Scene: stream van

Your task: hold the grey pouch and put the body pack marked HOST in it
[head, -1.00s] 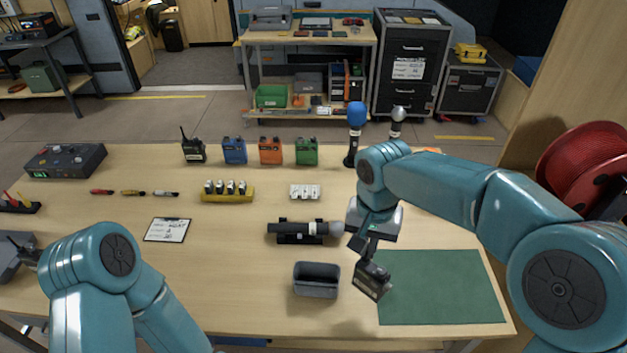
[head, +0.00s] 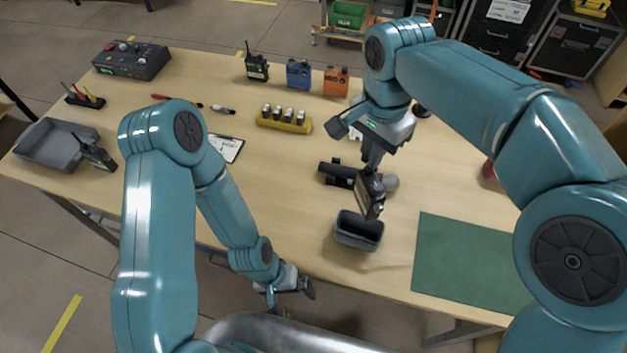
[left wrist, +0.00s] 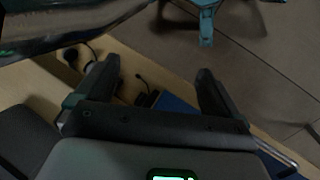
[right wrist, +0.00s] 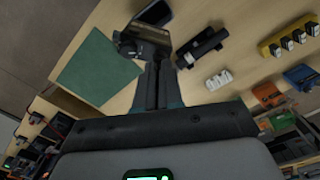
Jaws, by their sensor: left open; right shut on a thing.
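The grey pouch (head: 352,232) stands open-topped on the table near the front edge, left of the green mat. My right gripper (head: 370,167) is shut on a dark body pack (head: 369,195), which hangs tilted just above the pouch's back rim, apparently outside it. Its marking is not readable here. The pack (right wrist: 143,42) also shows between the fingertips in the right wrist view, with part of the pouch (right wrist: 156,12) behind it. My left gripper (head: 295,298) is open and empty, low in front of the table edge and left of the pouch.
A microphone (head: 338,172) lies in a cradle just behind the pouch. The green mat (head: 470,262) is bare. A battery rack (head: 284,122) and clipboard (head: 226,149) lie behind.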

